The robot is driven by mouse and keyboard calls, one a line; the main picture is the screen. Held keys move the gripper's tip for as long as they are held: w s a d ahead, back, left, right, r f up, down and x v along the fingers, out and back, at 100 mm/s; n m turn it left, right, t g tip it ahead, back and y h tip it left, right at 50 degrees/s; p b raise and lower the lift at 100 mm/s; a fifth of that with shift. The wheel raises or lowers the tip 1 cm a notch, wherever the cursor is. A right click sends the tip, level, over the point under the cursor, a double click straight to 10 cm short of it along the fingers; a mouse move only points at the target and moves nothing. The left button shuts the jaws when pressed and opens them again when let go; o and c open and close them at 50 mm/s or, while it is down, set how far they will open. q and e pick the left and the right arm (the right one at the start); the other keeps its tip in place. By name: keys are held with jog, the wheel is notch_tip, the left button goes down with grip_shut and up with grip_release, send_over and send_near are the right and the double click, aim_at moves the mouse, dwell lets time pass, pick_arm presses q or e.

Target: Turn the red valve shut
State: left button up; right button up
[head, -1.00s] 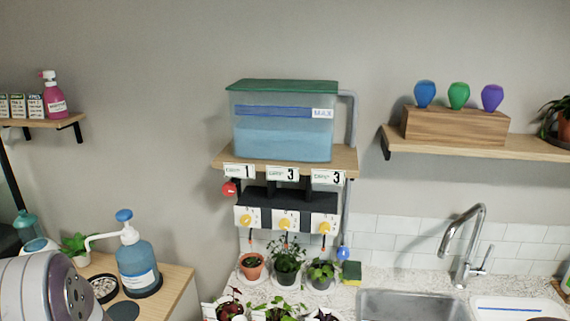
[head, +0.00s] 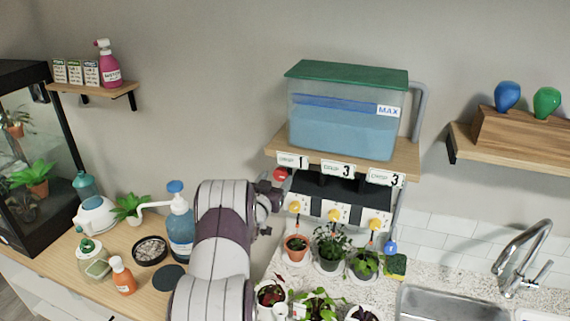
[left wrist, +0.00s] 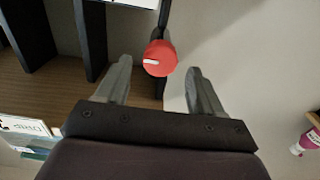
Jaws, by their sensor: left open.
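The red valve (head: 280,174) is a round knob with a white mark, below the left end of the tank shelf. In the left wrist view the red valve (left wrist: 160,58) lies between and just beyond the two fingertips. My left gripper (head: 272,190) is open beside it, and its fingers also show apart in the left wrist view (left wrist: 158,78). I cannot tell whether either finger touches the knob. The water tank (head: 345,125) with a green lid stands on the shelf above. My right gripper is not in view.
A dosing unit with yellow knobs (head: 335,214) hangs right of the valve. Potted plants (head: 331,262) stand on the counter below. A blue pump bottle (head: 180,230) and an orange bottle (head: 122,277) stand left of my arm. The wall above my arm is clear.

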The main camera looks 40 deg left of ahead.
aim_at(279, 176)
pick_arm(q)
jog(key=p+x, duration=0.1)
jog(key=x, duration=0.4)
jog(key=shift+w+p, duration=0.15)
jog(key=shift+p, duration=0.15)
jog(key=shift+w+a+r, duration=0.1)
jog(key=shift+w, duration=0.25)
jog(key=shift+a, duration=0.1)
jog(key=c, duration=1)
jog(key=shift+f, duration=0.25)
